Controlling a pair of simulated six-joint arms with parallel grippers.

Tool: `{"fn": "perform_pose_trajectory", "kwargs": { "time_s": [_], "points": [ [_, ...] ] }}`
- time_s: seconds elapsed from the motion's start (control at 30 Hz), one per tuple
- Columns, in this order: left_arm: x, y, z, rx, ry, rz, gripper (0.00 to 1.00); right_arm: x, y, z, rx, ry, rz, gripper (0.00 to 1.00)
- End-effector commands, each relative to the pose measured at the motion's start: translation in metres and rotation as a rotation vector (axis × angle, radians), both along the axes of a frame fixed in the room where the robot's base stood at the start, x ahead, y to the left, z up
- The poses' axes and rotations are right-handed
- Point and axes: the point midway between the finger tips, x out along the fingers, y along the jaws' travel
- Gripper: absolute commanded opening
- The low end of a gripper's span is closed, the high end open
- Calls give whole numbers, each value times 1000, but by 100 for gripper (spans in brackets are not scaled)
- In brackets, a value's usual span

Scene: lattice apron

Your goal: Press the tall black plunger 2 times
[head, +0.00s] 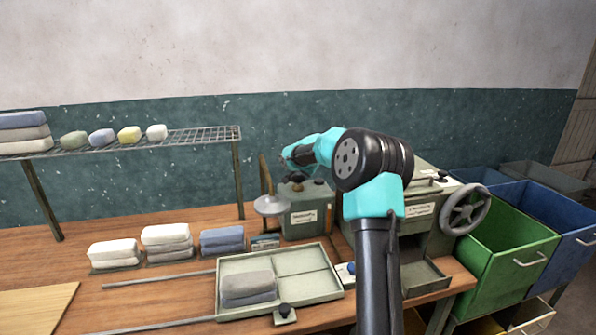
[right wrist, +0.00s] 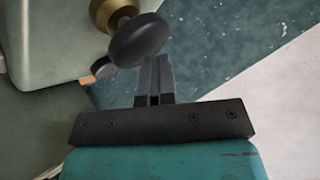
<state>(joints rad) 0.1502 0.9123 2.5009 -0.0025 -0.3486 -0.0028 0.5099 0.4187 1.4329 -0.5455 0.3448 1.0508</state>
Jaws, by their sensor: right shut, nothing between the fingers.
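A grey-green box (head: 305,218) with a white label stands at the back middle of the bench. A black knob (head: 297,178) shows on top of it, just below my right gripper (head: 287,158). In the right wrist view a round black plunger head (right wrist: 140,40) on a brass stem sits close beside the tips of my right gripper (right wrist: 153,62). The right fingers are shut with nothing between them. I cannot tell whether they touch the plunger head. My right arm hides part of the area right of the box. My left gripper is not in view.
A metal disc (head: 270,205) is left of the box. A machine with a handwheel (head: 465,209) stands right, beside a green bin (head: 505,250). A tray (head: 315,283) holding grey pads lies in front. Folded cloths (head: 222,240) and a wire shelf (head: 190,137) are left.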

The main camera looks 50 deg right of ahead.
Motion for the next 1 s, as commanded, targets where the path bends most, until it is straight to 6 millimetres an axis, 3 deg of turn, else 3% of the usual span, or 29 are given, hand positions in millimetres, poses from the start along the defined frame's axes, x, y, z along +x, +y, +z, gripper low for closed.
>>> {"fn": "perform_pose_trajectory", "kwargs": {
  "time_s": [0.27,1.0],
  "points": [
    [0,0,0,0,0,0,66,0,0,-1,3,4,1,0],
    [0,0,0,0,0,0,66,0,0,35,1,1,0,0]
  ]
}}
